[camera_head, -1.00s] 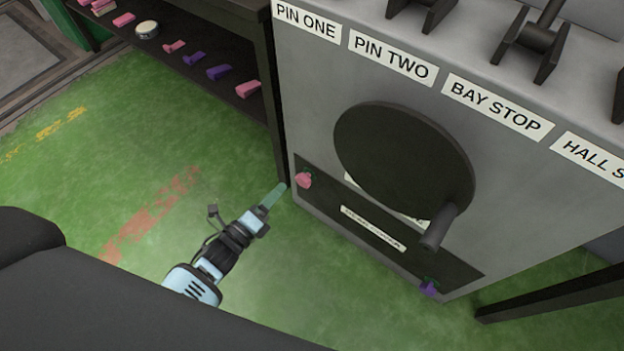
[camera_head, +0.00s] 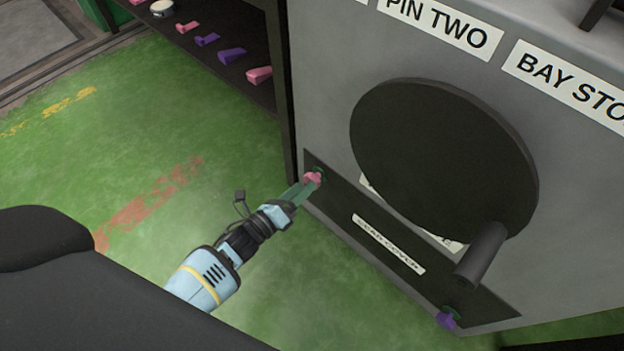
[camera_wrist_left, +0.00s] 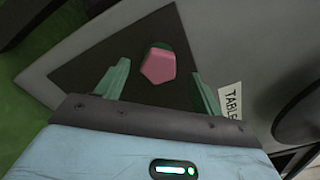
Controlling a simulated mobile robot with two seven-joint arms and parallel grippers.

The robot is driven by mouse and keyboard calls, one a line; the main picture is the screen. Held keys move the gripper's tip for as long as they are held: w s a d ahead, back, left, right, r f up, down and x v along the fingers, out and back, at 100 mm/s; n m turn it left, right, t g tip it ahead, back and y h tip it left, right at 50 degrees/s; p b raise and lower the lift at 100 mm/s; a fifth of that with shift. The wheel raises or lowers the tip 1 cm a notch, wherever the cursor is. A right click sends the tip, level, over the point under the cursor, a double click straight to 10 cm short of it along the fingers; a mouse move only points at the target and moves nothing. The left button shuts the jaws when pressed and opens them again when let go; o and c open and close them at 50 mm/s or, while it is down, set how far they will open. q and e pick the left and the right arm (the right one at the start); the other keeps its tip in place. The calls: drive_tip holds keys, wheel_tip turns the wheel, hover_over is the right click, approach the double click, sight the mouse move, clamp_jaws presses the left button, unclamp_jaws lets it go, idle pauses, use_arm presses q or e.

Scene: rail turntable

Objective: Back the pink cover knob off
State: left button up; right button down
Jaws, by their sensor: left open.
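The pink cover knob (camera_head: 312,178) sits at the upper left end of the dark cover plate (camera_head: 340,205) low on the grey cabinet. My left gripper (camera_head: 306,185) is at the knob, coming from the lower left. In the left wrist view the pink knob (camera_wrist_left: 158,66) shows between and just beyond the two green fingers of my left gripper (camera_wrist_left: 160,84). The fingers are open, with a gap on each side of the knob. A purple knob (camera_head: 446,319) sits at the plate's lower right end. My right gripper is not in view.
A large dark disc with a handle (camera_head: 440,160) stands out from the cabinet, right of the pink knob. A dark shelf (camera_head: 200,30) with pink and purple pieces is at the upper left. The green floor (camera_head: 110,150) at left is clear.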

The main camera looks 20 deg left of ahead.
sight(317, 175)
use_arm(q)
drive_tip(key=shift+b+x, duration=0.6)
drive_tip(key=shift+x, duration=1.7)
drive_tip(key=c, duration=1)
